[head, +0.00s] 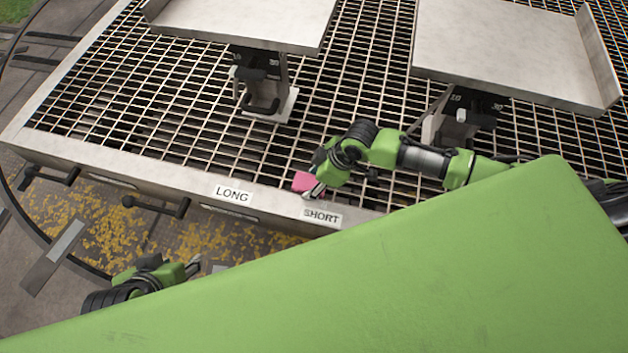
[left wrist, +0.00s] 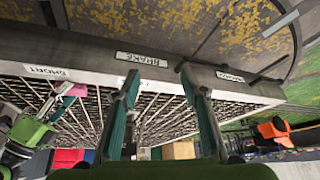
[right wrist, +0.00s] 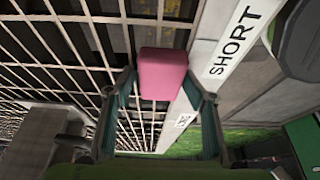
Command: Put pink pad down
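The pink pad (head: 302,181) is a small block at the tips of my right gripper (head: 311,190), near the platform rim beside the SHORT label. In the right wrist view the pad (right wrist: 163,75) sits between the two fingertips (right wrist: 159,82), which appear closed on its sides. Grating and the pale rim show behind it; whether it touches them I cannot tell. The pad (left wrist: 73,89) also shows at the left of the left wrist view. My left gripper (left wrist: 158,82) is open and empty, outside the platform's front edge.
The grated platform (head: 150,105) has a pale rim with LONG (head: 233,194) and SHORT (head: 322,217) labels. Two raised metal trays (head: 240,22) (head: 510,50) stand on posts above the grating. A handle (head: 156,206) sticks out from the platform's front side.

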